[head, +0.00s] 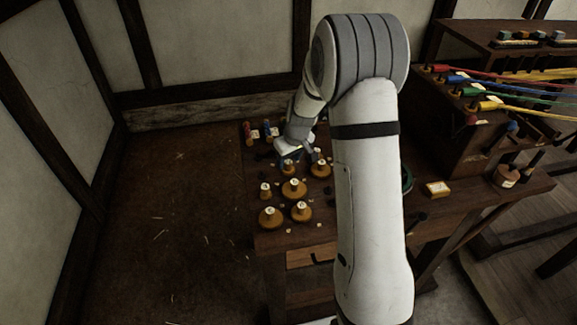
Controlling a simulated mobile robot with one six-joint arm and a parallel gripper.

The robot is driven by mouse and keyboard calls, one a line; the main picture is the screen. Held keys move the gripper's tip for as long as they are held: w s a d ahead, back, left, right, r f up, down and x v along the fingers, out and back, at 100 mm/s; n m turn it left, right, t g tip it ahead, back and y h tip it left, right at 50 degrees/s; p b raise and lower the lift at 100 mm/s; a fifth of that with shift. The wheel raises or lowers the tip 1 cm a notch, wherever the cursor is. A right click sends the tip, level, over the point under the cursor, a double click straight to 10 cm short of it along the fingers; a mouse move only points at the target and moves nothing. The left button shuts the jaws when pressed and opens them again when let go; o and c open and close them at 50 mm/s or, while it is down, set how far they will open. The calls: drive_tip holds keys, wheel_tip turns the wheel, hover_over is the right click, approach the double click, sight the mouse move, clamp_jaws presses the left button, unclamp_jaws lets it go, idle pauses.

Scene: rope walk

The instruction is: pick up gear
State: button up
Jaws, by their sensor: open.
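Several round yellow-brown pieces with pale-topped knobs stand on the dark wooden table (330,232); they may be gears, but teeth are too small to tell. A larger piece (294,192) is near the middle of the group. Others are the front left piece (269,220), the front right piece (302,215), a small left piece (265,194), and a right piece (320,172). My gripper (299,163) is open, pointing down over the back of the group. A small piece (288,170) is below its fingers; whether they touch it I cannot tell.
Red and blue items (258,132) stand at the table's back left. A wooden rack (470,140) carries coloured ropes (520,88). My arm hides the table's middle. The floor at left is open.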

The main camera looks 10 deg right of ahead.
sight(288, 161)
drive_tip(key=shift+x, duration=1.1)
drive_tip(key=c, duration=0.7)
wheel_tip(288, 161, up, 10)
drive_tip(key=shift+f, duration=0.15)
drive_tip(key=shift+r+p, duration=0.9)
drive_tip(key=shift+r, duration=1.3)
drive_tip(key=shift+c, duration=0.2)
